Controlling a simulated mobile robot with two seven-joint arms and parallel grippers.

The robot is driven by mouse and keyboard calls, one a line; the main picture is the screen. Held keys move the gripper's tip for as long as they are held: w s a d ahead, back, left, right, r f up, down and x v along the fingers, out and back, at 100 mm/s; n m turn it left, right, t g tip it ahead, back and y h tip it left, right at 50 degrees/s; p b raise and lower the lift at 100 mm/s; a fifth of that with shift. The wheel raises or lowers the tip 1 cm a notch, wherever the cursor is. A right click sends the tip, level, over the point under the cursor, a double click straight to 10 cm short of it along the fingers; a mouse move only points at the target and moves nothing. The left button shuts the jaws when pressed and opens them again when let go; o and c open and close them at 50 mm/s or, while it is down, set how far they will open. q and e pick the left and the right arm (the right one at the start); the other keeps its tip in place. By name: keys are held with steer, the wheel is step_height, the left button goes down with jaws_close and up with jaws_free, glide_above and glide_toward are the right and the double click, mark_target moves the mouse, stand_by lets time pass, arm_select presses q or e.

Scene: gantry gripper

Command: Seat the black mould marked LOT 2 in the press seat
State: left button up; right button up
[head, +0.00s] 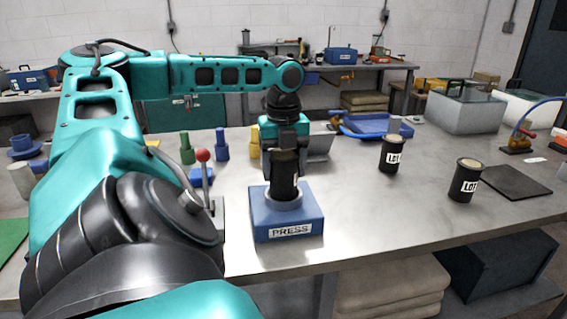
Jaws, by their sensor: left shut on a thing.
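My left gripper (284,152) points straight down and is shut on a black cylindrical mould (284,185). The mould is upright over the blue press block (287,228), labelled PRESS. Its lower end is at the round grey-blue seat (284,202) on top of the block; I cannot tell how deep it sits. No label shows on the held mould from here. Two other black moulds with white LOT labels stand upright on the right, one farther back (391,154) and one nearer (465,182); their numbers cannot be read. My right gripper is not in view.
A red-knobbed lever (203,157) stands just left of the press. Green, blue and yellow pegs (221,146) stand behind it.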

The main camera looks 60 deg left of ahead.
arm_select(q)
steer(key=shift+f, duration=0.35)
steer(key=o, duration=1.1)
steer(key=shift+o, duration=0.2)
steer(key=shift+f, duration=0.1)
step_height(320, 180, up, 13)
steer(key=p, duration=0.3)
